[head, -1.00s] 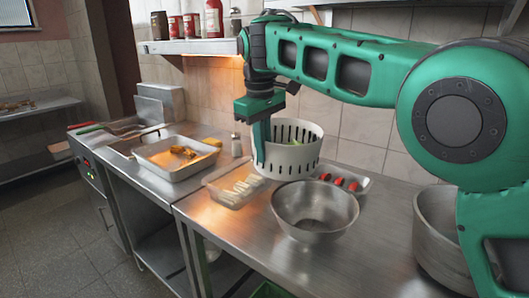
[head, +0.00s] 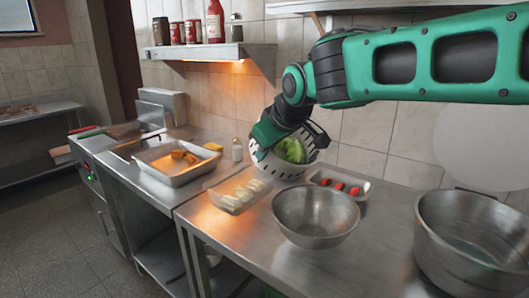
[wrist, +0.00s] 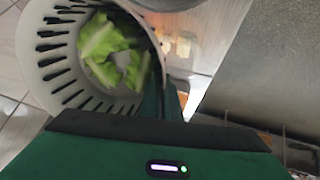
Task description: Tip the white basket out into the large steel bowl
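The white basket (head: 276,166) is slotted and holds green lettuce leaves (head: 290,150). It is tilted, its mouth leaning toward the camera and the right, behind the large steel bowl (head: 314,222). My gripper (head: 262,145) is shut on the basket's rim at its left side. In the wrist view the basket (wrist: 38,50) fills the upper left with the lettuce (wrist: 112,52) inside, and my fingers (wrist: 160,98) pinch its wall. The steel bowl stands upright on the counter and its visible inside is empty. Whether the basket's underside touches the counter is hard to tell.
A clear tub with pale pieces (head: 238,196) is left of the bowl. A small tray of red items (head: 341,185) is behind it on the right. A large pot (head: 475,245) stands at the right. A steel tray (head: 178,162) and a shaker (head: 237,150) are further left.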

